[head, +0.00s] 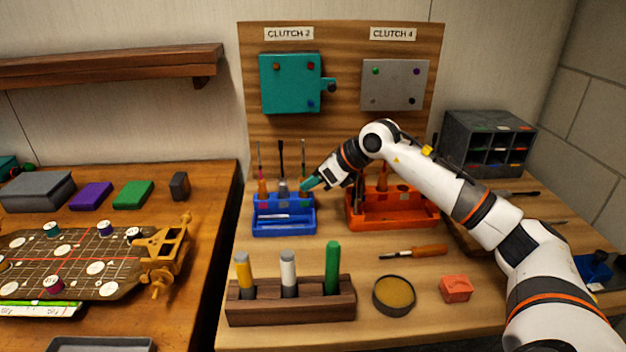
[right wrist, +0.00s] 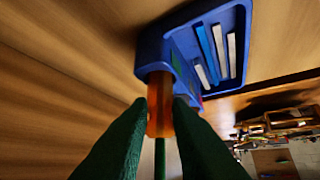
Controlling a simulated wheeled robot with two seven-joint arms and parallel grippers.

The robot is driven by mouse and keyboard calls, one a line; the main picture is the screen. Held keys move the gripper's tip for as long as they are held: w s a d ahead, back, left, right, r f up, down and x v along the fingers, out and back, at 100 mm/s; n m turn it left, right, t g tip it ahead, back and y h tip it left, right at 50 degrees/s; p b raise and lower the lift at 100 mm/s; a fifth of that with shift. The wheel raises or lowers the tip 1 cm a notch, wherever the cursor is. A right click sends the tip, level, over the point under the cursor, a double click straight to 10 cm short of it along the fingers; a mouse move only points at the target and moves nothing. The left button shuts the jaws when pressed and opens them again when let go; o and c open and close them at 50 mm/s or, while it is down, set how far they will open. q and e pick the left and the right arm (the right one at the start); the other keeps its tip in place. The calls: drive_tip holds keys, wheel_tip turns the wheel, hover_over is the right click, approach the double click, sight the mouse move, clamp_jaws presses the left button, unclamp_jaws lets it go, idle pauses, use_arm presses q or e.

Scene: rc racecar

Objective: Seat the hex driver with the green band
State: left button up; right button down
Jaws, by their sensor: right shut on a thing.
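My right gripper (head: 309,184) is at the right end of the blue rack (head: 284,227), shut on an orange-handled driver (right wrist: 160,108). In the right wrist view, the handle is between my green fingertips (right wrist: 160,125), with its far end at the edge of the blue rack (right wrist: 152,55). I cannot tell how deep it sits. A thin greenish shaft (right wrist: 160,158) runs from the handle towards the camera. No green band on the handle can be made out. Two other drivers, one orange-handled (head: 262,187) and one grey-handled (head: 283,187), stand shaft-up in the rack. My left gripper is not in view.
An orange rack (head: 395,221) stands close to the right. In front are a wooden marker block (head: 290,310), a round tin (head: 394,295), a loose driver (head: 414,251) and a red block (head: 456,289). The clutch board (head: 345,80) rises behind.

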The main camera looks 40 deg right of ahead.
drive_tip(key=c, duration=1.3)
unclamp_jaws()
drive_tip(key=shift+o, duration=0.2)
drive_tip(key=b+v, duration=0.2)
drive_tip(key=v, duration=1)
